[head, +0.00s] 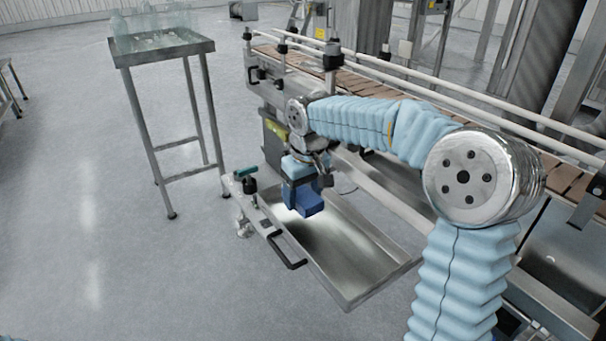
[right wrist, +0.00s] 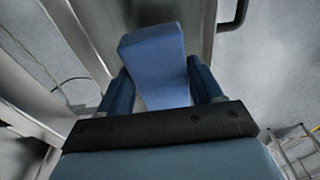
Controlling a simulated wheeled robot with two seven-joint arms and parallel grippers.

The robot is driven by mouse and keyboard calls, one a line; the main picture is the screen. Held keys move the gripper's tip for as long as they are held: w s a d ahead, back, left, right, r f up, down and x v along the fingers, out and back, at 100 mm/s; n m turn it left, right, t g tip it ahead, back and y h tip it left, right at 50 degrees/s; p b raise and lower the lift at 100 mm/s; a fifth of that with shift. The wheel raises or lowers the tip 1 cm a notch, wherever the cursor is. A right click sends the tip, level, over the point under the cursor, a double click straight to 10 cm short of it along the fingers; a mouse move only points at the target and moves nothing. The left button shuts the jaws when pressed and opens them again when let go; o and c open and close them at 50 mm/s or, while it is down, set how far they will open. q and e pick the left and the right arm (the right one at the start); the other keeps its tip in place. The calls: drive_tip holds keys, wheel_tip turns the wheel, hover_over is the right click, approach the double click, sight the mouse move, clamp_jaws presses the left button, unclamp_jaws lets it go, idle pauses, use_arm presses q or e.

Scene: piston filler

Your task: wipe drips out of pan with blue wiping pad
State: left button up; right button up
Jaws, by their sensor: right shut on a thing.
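The blue wiping pad (head: 308,204) is held in my right gripper (head: 302,190), whose fingers are shut on it. In the right wrist view the pad (right wrist: 156,62) sticks out between the two fingers of the gripper (right wrist: 160,95). The metal pan (head: 345,250) is a long shallow tray below the conveyor. The gripper and pad are over the pan's far left part; whether the pad touches the pan floor I cannot tell. The pan floor looks shiny, and I cannot make out separate drips. My left gripper is not in view.
A black handle (head: 287,252) sticks out from the pan's front side. The conveyor (head: 375,85) with guide rails runs behind. A metal stand (head: 161,54) with clear containers is at the upper left. The left floor is open.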

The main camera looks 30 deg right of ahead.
drive_tip(key=shift+r+p, duration=1)
drive_tip(key=shift+r, duration=0.5)
